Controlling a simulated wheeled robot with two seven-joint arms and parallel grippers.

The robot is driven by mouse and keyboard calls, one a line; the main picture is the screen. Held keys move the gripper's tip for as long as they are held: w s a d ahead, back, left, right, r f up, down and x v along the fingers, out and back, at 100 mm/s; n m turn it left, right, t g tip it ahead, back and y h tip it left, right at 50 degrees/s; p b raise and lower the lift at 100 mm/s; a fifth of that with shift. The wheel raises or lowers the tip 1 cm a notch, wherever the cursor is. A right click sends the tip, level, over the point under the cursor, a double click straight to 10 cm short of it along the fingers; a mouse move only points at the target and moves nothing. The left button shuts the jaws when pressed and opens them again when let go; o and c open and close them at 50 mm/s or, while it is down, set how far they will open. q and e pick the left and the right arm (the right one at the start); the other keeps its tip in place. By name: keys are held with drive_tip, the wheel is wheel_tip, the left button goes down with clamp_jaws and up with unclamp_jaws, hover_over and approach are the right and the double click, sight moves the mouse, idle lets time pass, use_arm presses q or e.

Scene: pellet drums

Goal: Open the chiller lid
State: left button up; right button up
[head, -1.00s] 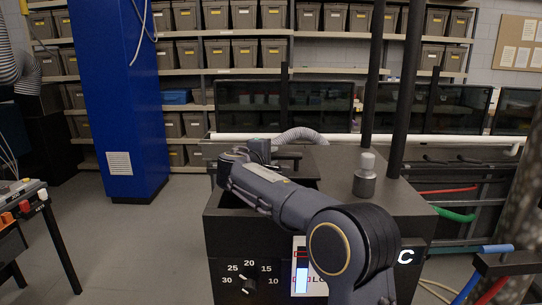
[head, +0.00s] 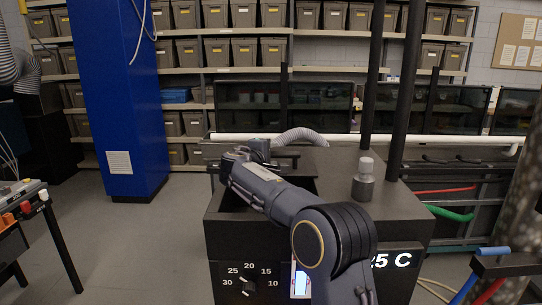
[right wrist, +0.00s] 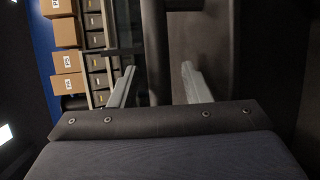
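The chiller (head: 225,240) is a black box with a temperature dial (head: 248,281) and a display reading "25 C" (head: 392,260) on its front. On its top left is a dark rectangular area, and the lid (head: 301,184) there is mostly behind my right arm. A dark bar, apparently the lid handle (head: 288,156), shows beside my right gripper (head: 258,150). In the right wrist view, the two pale fingers of my right gripper (right wrist: 157,85) stand apart. A dark bar (right wrist: 157,45) runs between them, with gaps on both sides. My left gripper is not in view.
A grey metal cylinder (head: 364,180) stands on the chiller top, right of my arm. Two black posts (head: 402,95) rise behind it. A ribbed hose (head: 300,135) and white pipe (head: 220,136) lie behind. A blue column (head: 115,90) stands left, with clear floor between.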

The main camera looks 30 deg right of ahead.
drive_tip(key=b+v, duration=0.2)
drive_tip(key=v, duration=0.6)
drive_tip(key=shift+d, duration=0.1)
idle(0.3)
